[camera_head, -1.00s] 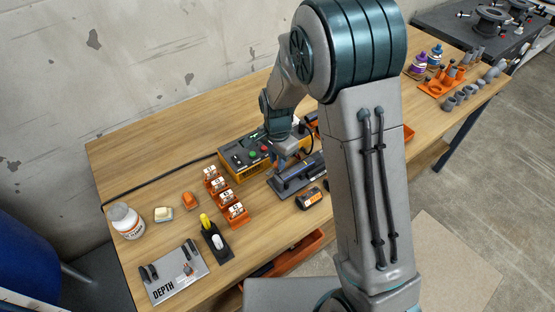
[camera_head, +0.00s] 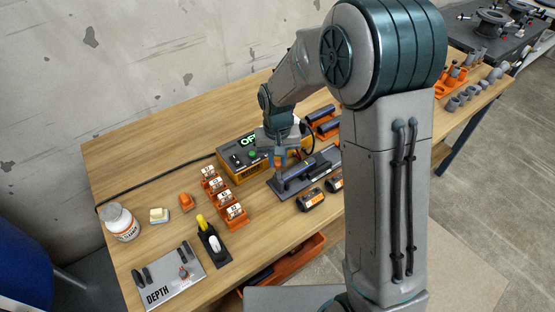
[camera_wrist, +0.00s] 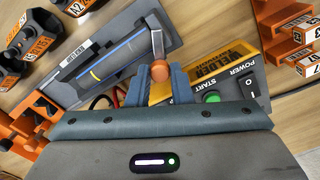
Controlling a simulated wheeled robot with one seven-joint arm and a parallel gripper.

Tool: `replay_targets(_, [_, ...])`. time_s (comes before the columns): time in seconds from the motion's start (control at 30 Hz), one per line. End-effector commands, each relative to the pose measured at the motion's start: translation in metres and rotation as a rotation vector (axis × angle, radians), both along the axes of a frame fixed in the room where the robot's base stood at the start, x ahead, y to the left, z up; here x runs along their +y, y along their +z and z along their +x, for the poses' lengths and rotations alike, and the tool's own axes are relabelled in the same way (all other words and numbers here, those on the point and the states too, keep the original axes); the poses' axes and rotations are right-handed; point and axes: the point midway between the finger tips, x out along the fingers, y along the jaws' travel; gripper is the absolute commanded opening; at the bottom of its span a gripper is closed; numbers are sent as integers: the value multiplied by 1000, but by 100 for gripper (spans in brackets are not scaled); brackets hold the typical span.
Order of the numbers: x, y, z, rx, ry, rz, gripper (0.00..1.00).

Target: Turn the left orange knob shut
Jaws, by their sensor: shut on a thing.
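In the wrist view, an orange knob (camera_wrist: 160,71) sits at the end of a metal lever over the grey welding fixture (camera_wrist: 75,90). A blue-grey pipe with a yellow mark (camera_wrist: 112,63) lies in the fixture. My gripper (camera_wrist: 159,82) has one finger on each side of the knob and is shut on it. In the head view, my gripper (camera_head: 278,168) reaches down at the left end of the dark fixture (camera_head: 318,176). I cannot make out a second knob clearly.
The yellow welder box (camera_head: 240,170) stands just behind, with a green START button (camera_wrist: 211,97) and a power switch (camera_wrist: 248,107). Orange numbered blocks (camera_head: 224,196) stand to the left. Black-and-orange labelled parts (camera_head: 311,199) lie in front. A cable runs left along the table.

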Motion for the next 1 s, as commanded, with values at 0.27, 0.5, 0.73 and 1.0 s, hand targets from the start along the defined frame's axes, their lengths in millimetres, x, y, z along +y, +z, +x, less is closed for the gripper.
replay_targets(0.27, [0,0,0,0,240,0,0])
replay_targets(0.5, [0,1,0,0,389,0,0])
replay_targets(0.73, [0,1,0,0,469,0,0])
replay_targets(1.0, [0,1,0,-1,496,-1,0])
